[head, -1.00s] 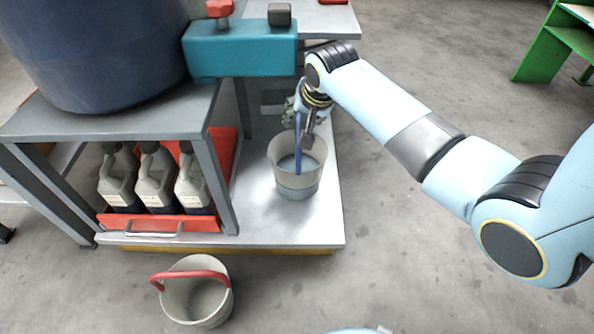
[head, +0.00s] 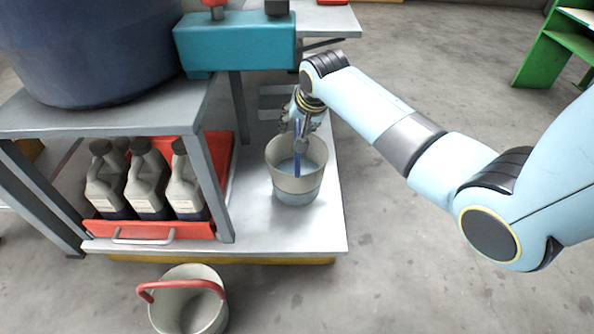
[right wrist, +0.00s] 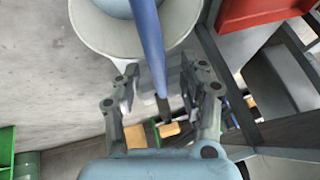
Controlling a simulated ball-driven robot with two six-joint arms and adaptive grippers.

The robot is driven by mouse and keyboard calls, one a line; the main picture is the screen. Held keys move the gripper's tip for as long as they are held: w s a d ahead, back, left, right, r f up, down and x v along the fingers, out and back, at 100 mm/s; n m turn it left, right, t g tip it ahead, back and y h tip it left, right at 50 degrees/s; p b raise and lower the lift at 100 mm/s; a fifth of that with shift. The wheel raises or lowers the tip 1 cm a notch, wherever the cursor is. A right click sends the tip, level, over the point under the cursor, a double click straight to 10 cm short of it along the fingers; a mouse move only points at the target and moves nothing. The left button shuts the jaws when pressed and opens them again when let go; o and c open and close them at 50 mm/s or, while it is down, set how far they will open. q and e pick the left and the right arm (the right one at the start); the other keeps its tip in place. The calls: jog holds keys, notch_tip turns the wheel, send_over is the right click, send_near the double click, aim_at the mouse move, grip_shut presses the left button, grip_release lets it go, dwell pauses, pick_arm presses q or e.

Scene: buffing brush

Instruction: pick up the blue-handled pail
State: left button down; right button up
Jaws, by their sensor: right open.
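The blue-handled pail (head: 296,184) stands on the low metal shelf in the head view, pale with a bluish lower part and bluish contents. Its blue handle (right wrist: 149,45) stands up across the top. In the right wrist view the pail's rim (right wrist: 88,28) is at the top and the handle runs down between my fingers. My right gripper (right wrist: 168,92) is open, with a finger on each side of the handle; I cannot tell whether either touches it. In the head view the right gripper (head: 304,122) is at the pail's far side, by the handle. My left gripper is not in view.
A red-handled pail (head: 190,305) stands on the floor in front. A red tray (head: 150,230) holds grey bottles (head: 149,185) left of the pail. A teal block (head: 236,42) overhangs behind, beside a large dark blue tub (head: 90,50).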

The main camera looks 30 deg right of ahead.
grip_shut()
dwell(0.4)
jog(key=shift+r, duration=0.1)
jog(key=shift+r, duration=0.1)
